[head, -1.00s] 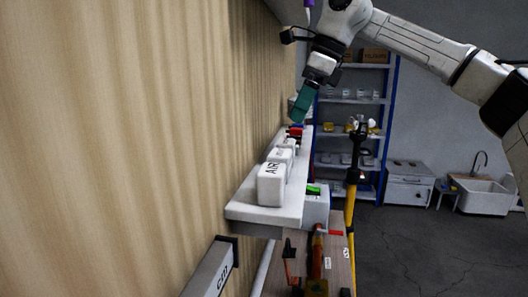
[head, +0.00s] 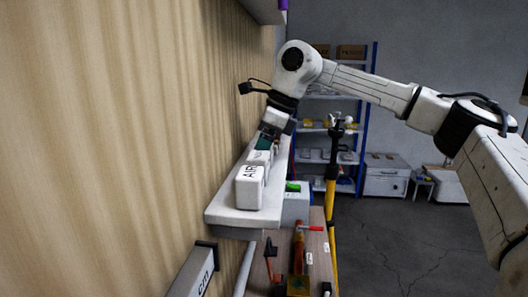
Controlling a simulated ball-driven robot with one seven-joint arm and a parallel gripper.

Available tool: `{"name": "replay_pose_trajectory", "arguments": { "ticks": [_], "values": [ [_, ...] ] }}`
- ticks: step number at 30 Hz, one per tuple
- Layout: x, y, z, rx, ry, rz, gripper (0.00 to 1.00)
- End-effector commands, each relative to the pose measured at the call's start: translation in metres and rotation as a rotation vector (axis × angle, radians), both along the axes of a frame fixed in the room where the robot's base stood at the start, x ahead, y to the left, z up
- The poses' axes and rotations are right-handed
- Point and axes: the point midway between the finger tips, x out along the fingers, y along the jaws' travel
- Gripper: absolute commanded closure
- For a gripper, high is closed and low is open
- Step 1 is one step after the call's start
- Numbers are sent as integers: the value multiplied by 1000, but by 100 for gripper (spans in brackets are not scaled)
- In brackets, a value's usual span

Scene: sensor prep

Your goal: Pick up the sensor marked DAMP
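A white box marked AIR (head: 250,186) stands nearest me on the white wall shelf (head: 229,217). Another white box (head: 259,157) stands just behind it, and its label is too small to read. I cannot make out the word DAMP on any box. My gripper (head: 264,143) points down over the shelf, at or just behind the second box. Its teal end is partly hidden by the boxes, so I cannot tell whether it is open or touches or holds anything. The things farther along the shelf are mostly hidden behind my gripper.
The wooden wall (head: 110,130) runs close along the shelf's left side. Below the shelf is a bench (head: 318,245) with a grey box (head: 296,206) and tools. A yellow and black stand (head: 331,205) rises to the right. Open floor (head: 400,250) lies farther right.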

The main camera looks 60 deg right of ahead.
Motion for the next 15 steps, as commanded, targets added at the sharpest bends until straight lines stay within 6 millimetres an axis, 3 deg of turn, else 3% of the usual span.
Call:
{"name": "replay_pose_trajectory", "arguments": {
  "ticks": [5, 15],
  "values": [
    [0, 0, 0, -1, 0, 0, 28],
    [0, 0, 0, -1, -1, 0, 60]
  ]
}}
